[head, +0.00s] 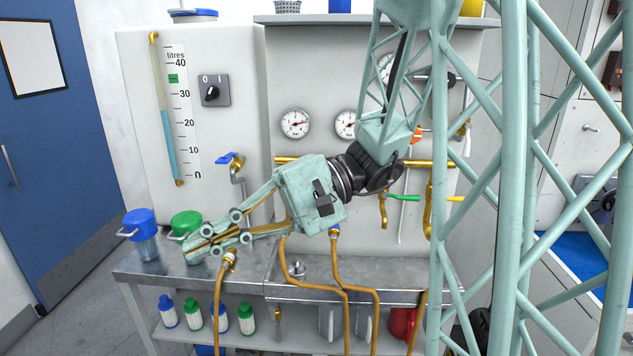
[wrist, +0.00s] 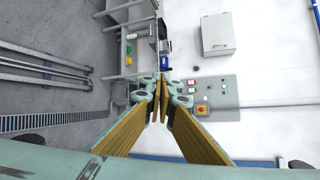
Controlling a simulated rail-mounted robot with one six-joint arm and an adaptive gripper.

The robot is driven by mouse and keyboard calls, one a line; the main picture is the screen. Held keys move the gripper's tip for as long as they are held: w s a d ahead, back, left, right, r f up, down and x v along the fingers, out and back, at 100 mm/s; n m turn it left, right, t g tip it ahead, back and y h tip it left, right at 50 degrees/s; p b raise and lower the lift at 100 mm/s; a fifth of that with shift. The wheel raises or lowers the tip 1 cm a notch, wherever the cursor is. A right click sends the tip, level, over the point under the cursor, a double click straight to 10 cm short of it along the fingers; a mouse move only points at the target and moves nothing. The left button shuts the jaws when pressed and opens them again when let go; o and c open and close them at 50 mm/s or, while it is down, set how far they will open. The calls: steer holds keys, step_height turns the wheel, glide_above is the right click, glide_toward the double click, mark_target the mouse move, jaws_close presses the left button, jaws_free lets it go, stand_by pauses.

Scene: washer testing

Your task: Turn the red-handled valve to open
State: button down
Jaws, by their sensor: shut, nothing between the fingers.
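My gripper (head: 190,250) reaches left in the head view, in front of the panel and over the left end of the bench. In the wrist view my gripper (wrist: 159,88) has its fingertips together, with nothing between them. No red valve handle shows clearly. A small orange-red piece (head: 417,133) shows just right of my arm on the panel, and my arm partly covers that area. I cannot tell whether it is the red-handled valve. The wrist view looks at a far wall and floor, and no red-handled valve can be made out there.
A blue-handled tap (head: 236,165) is left of my gripper's body; a green handle (head: 403,197) and yellow handle (head: 455,198) are right of it. Two gauges (head: 295,123) are above. Blue-lidded (head: 139,224) and green-lidded (head: 186,223) containers stand near my fingertips. Hoses (head: 290,262) hang below.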

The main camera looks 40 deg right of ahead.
steer(key=w+d+f+m+t+b, duration=0.25)
steer(key=w+d+m+t, duration=0.35)
steer(key=w+d+t, duration=0.8)
steer(key=w+d+f+m+t+h, duration=0.1)
steer(key=d+f+m+h, duration=0.1)
steer(key=d, duration=0.8)
steer(key=w+d+f+m+t+h, duration=0.1)
steer(key=d+f+h, duration=0.3)
steer(key=d, duration=0.6)
steer(key=w+d+f+m+t+h+b, duration=0.1)
steer(key=d+f+m+t+h, duration=0.1)
steer(key=d, duration=0.8)
steer(key=shift+f+m+t+h, duration=0.4)
steer(key=shift+f+m+h, duration=0.4)
steer(key=shift+f+h, duration=0.15)
steer(key=shift+w+a+y, duration=0.1)
steer(key=shift+w+y, duration=0.05)
steer(key=shift+y, duration=0.1)
steer(key=b+x, duration=0.1)
steer(key=x, duration=0.8)
steer(key=shift+w, duration=0.4)
steer(key=shift+a+r, duration=0.1)
steer(key=shift+r+n+g, duration=0.2)
steer(key=shift+n+g, duration=0.1)
